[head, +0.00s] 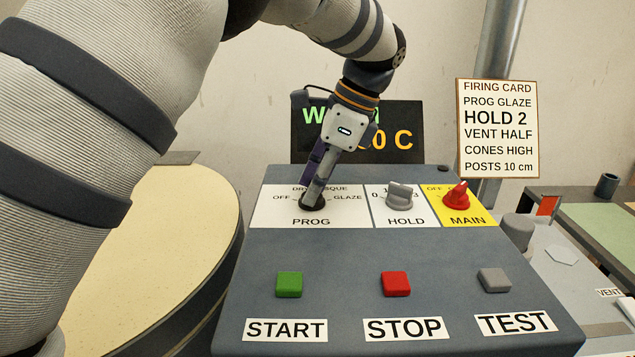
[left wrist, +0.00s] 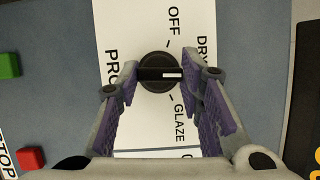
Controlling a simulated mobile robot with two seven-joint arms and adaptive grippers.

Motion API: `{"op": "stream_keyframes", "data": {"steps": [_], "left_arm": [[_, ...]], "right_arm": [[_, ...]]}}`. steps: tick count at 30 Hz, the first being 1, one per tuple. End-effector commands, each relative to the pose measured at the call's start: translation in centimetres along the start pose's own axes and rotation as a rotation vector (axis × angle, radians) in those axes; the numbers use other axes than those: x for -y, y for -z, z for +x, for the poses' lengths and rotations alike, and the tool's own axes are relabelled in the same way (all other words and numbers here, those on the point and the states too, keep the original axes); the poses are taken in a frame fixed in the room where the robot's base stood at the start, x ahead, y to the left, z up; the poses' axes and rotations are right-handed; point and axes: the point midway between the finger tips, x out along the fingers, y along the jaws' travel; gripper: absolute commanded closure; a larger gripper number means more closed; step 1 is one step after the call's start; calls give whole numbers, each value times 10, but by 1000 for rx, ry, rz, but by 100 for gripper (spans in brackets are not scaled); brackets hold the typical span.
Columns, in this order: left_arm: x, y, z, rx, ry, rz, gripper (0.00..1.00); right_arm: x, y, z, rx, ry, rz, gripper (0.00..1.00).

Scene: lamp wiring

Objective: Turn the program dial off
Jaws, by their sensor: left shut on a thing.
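The program dial (left wrist: 158,73) is a round black knob with a raised bar and a white pointer mark. In the left wrist view the mark faces right, toward the DRY side of the label, between the OFF and GLAZE ticks. In the head view the dial (head: 311,201) sits on the white PROG plate (head: 272,213), partly hidden by my fingers. My left gripper (head: 315,196) comes down on it from above. In the left wrist view its purple-padded fingers (left wrist: 165,77) stand at the two ends of the bar, shut on it. My right gripper is not in view.
To the right are a grey HOLD knob (head: 399,194) and a red MAIN knob (head: 457,194). START (head: 289,284), STOP (head: 396,283) and TEST (head: 494,279) buttons line the front. A display (head: 410,118) and firing card (head: 498,165) stand behind. A round kiln-like body (head: 160,250) is left.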

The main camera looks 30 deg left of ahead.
Motion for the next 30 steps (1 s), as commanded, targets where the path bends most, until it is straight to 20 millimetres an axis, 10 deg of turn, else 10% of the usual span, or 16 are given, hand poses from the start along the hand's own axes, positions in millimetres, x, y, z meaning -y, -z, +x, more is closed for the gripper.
{"op": "stream_keyframes", "data": {"steps": [30], "left_arm": [[4, -3, 3, 3, -366, -875, 94]], "right_arm": [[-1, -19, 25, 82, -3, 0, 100]]}}
